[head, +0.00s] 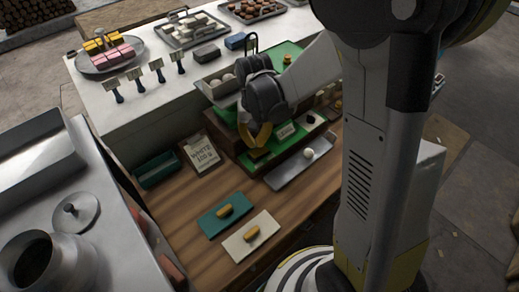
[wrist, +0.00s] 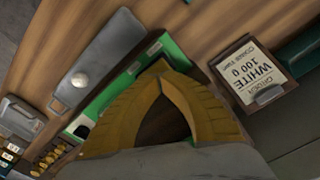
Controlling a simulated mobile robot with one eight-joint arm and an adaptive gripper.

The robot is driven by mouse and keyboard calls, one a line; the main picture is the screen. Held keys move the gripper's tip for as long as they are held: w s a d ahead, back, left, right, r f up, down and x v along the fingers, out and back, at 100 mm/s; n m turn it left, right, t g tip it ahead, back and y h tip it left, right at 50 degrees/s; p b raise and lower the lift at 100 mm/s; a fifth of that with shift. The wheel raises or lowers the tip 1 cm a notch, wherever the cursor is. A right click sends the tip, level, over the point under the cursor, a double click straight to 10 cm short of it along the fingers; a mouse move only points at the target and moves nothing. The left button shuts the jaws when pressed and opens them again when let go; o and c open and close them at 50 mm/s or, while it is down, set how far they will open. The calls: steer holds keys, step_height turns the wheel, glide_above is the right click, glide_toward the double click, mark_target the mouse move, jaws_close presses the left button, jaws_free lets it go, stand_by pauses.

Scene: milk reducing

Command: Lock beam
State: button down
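A scale-like apparatus with a green top (head: 285,62) and a dark wooden base (head: 290,153) stands at the table's back right. A metal pan (head: 213,90) with pale round items shows at its left. I cannot make out the beam or its lock; my gripper and arm cover much of the middle. My gripper (head: 256,143) points down over the front of the apparatus. In the wrist view, its yellow fingers (wrist: 162,68) come together at the tips with nothing visible between them. The green part (wrist: 178,55) shows behind them; contact cannot be told.
A grey tray (head: 292,172) with a white ball lies before the apparatus. A written card (head: 203,151) and a green tray (head: 157,169) are to its left. Teal (head: 212,222) and cream (head: 262,226) mats each hold a yellow piece. A metal pot (head: 30,262) stands front left.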

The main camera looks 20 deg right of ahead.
mark_target(256, 152)
steer(key=shift+f+b, duration=2.1)
steer(key=shift+f, duration=0.3)
stand_by(0.8)
steer(key=shift+r, duration=0.2)
steer(key=shift+r+p, duration=2.45)
steer(key=shift+r, duration=0.95)
steer(key=shift+s+r+b, duration=0.25)
steer(key=shift+r+b, duration=0.1)
steer(key=shift+b, duration=0.3)
steer(key=s+r+n+t+b, duration=0.2)
steer(key=s+t+b, duration=0.5)
steer(key=s+b, duration=0.3)
steer(key=shift+s+r, duration=0.3)
steer(key=shift+s, duration=0.85)
